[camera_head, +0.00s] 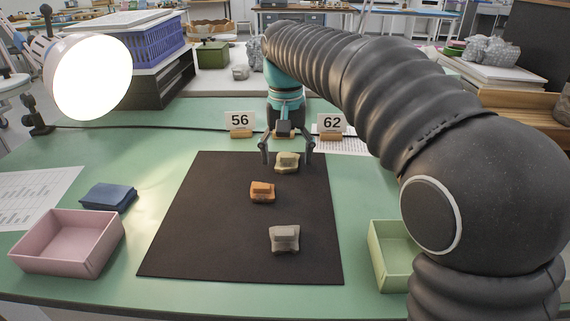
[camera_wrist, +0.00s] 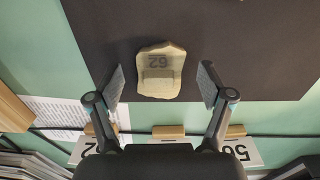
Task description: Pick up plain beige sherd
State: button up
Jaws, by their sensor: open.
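The plain beige sherd (camera_head: 287,162) lies at the far end of the black mat (camera_head: 215,236). In the wrist view the beige sherd (camera_wrist: 160,72) shows the number 62 and sits between and slightly ahead of my fingertips. My gripper (camera_head: 287,158) is open, with one finger on each side of the sherd and visible gaps to both. My gripper also shows open in the wrist view (camera_wrist: 161,84). An orange sherd (camera_head: 262,191) and a grey sherd (camera_head: 284,238) lie nearer on the mat.
Number cards 56 (camera_head: 240,121) and 62 (camera_head: 332,124) stand behind the mat. A pink tray (camera_head: 68,243) is at left with a folded blue cloth (camera_head: 108,197) behind it. A green tray (camera_head: 388,256) is at right, partly hidden by my arm. A lamp (camera_head: 88,75) stands at left.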

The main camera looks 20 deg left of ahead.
jog(key=shift+f, duration=0.2)
jog(key=c, duration=1.3)
jog(key=shift+r, duration=0.15)
